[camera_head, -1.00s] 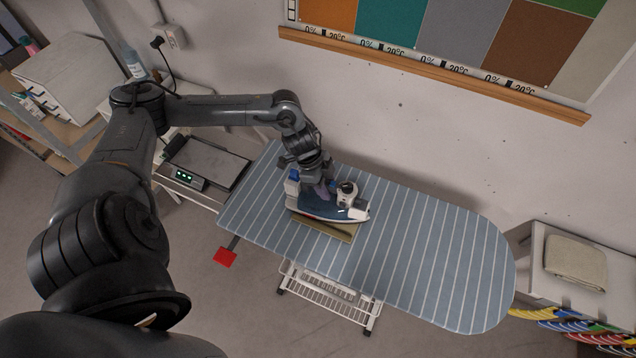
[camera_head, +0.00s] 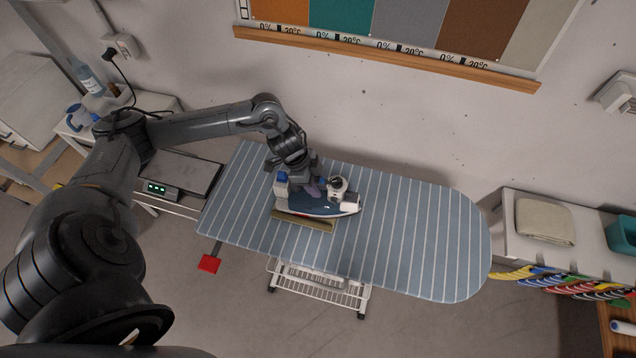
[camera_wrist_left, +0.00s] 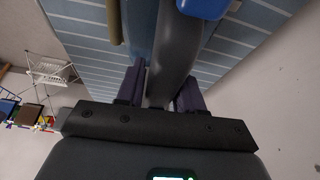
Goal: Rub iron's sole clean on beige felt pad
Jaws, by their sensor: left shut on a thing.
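The iron (camera_head: 318,204), dark blue and white, lies over the beige felt pad (camera_head: 304,221) on the striped blue ironing board (camera_head: 420,225). The pad's near edge shows; the iron hides the rest. The iron's sole faces down and is hidden, so I cannot tell how closely it touches the pad. My left gripper (camera_head: 312,187) is shut on the iron's handle from above. In the left wrist view the two fingers sit on either side of the dark handle (camera_wrist_left: 176,65). My right gripper does not show.
A red lever pad (camera_head: 209,264) sticks out at the board's front left. A white wire rack (camera_head: 318,288) is under the board. A flat plate with a green display (camera_head: 160,188) stands at the left. A folded beige cloth (camera_head: 545,221) lies on the right cabinet. The board's right half is clear.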

